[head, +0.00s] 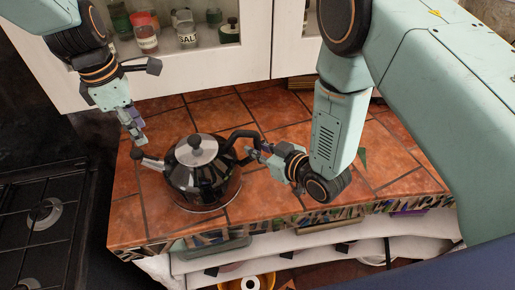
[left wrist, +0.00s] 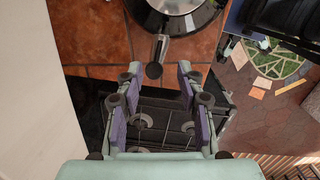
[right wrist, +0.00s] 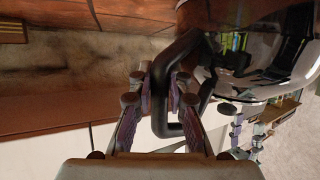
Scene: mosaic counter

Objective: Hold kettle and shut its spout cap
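A glossy black kettle (head: 188,183) with a silver lid stands upright on the tiled counter. Its spout (head: 152,163) points left, with a dark cap (head: 137,153) at the tip; I cannot tell whether the cap is open. The cap also shows in the left wrist view (left wrist: 153,70), just beyond the fingertips. My left gripper (head: 139,137) is open and empty, just above the spout tip. The kettle's black handle (head: 241,134) is on its right side. My right gripper (head: 254,152) is shut on the handle; the handle bar (right wrist: 160,115) runs between its fingers.
A gas stove (head: 45,215) lies left of the counter. A white cabinet (head: 185,62) with jars stands behind, and shelves run below the counter's mosaic front edge (head: 300,213). The tiled counter (head: 400,175) is clear at the right.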

